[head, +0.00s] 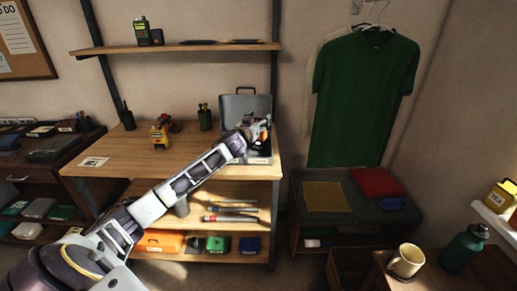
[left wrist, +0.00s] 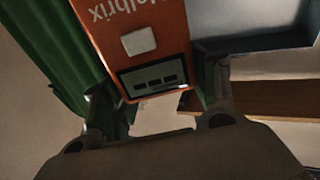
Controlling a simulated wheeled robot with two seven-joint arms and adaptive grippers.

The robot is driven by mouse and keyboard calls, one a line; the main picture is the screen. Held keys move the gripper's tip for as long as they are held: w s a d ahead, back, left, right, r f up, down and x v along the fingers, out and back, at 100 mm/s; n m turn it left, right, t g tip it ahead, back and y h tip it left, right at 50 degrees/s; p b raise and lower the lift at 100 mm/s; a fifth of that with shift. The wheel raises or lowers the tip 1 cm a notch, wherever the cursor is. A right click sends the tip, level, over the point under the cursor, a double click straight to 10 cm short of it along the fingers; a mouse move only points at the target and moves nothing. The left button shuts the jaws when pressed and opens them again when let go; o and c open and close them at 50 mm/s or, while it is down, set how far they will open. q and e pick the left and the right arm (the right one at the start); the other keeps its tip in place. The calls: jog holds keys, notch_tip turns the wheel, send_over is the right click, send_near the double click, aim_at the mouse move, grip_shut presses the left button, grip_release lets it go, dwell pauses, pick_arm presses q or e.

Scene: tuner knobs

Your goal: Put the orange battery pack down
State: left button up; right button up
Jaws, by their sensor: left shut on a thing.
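The orange battery pack (left wrist: 140,35) fills the top middle of the left wrist view, with upside-down lettering, a pale button and a dark contact end towards me. My left gripper (left wrist: 158,105) is shut on it, one finger on each side. In the head view my left gripper (head: 262,127) is at the right end of the workbench (head: 120,150), in front of the open grey case (head: 243,104). Only a little orange shows there, and I cannot tell the gap between pack and bench. My right gripper is not in view.
The middle of the bench top is clear. A green shirt (head: 365,95) hangs to the right.

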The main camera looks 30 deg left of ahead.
pick_arm(q)
notch_tip(320, 180, down, 4)
jog(key=shift+f+b, duration=0.2)
jog(key=shift+b, duration=0.2)
jog(key=shift+f, duration=0.65)
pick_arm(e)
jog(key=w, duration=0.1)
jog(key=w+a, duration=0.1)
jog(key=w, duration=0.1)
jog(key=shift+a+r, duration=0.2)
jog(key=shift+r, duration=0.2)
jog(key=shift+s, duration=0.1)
